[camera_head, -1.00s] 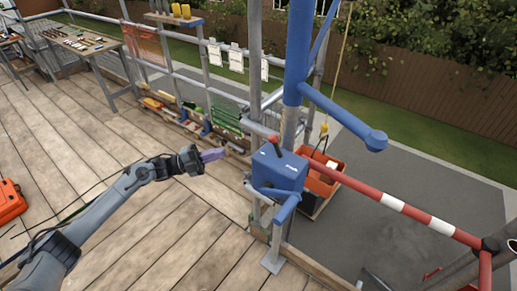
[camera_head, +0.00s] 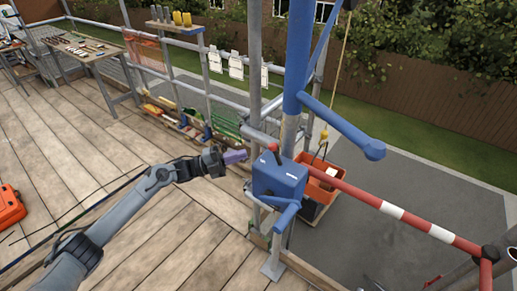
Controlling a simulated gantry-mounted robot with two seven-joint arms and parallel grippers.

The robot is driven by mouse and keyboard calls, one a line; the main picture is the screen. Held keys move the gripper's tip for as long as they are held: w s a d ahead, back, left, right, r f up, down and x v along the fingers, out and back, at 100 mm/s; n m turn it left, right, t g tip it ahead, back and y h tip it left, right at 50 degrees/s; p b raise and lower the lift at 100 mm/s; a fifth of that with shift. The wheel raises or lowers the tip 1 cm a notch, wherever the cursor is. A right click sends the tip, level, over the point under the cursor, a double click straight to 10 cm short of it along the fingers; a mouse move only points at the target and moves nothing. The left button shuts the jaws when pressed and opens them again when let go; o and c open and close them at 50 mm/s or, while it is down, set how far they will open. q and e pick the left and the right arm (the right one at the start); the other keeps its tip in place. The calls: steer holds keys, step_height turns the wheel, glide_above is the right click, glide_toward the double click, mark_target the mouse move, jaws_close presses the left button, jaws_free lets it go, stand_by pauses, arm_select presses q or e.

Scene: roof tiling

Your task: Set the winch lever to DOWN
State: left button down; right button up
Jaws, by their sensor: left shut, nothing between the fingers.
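The winch is a blue box (camera_head: 280,178) on a post at the scaffold edge. Its lever (camera_head: 274,149) has a red knob and stands up from the top left of the box, leaning a little to the left. A blue crank arm (camera_head: 286,215) is at the front of the box. My left gripper (camera_head: 240,156), with purple fingers, is shut and empty, just left of the red knob and apart from it. My right gripper is not in view.
A red and white barrier rail (camera_head: 390,209) runs right from the winch. An orange crate (camera_head: 321,184) hangs behind it beyond the edge. A blue davit arm (camera_head: 343,126) is above. The plank deck (camera_head: 140,135) at left is mostly clear.

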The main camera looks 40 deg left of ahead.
mark_target(276, 155)
arm_select(q)
steer(key=p+x, duration=0.1)
steer(key=x, duration=0.5)
steer(key=shift+w+d+r, duration=0.1)
steer(key=shift+w+d, duration=0.2)
steer(key=shift+d+r+m+g, duration=0.15)
steer(key=shift+m+g, duration=0.15)
steer(key=shift+d+r, duration=0.1)
steer(key=shift+r, duration=0.05)
steer(key=d+r+m+g, duration=0.1)
steer(key=m+g+y, duration=0.1)
steer(key=shift+d+r+m+y, duration=0.3)
steer(key=shift+d+r+m, duration=0.05)
steer(key=shift+d+m, duration=0.05)
steer(key=shift+w+d+r+m+g+y+p, duration=0.1)
steer(key=shift+d+r+m+g+y+p, duration=0.15)
steer(key=shift+d+m+g+y, duration=0.15)
steer(key=shift+d+r+m+g+y+p, duration=0.2)
steer(key=shift+d+m+g+y+p, duration=0.1)
steer(key=shift+d+m+y, duration=0.15)
steer(key=shift+d+f, duration=0.25)
steer(key=shift+a, duration=0.1)
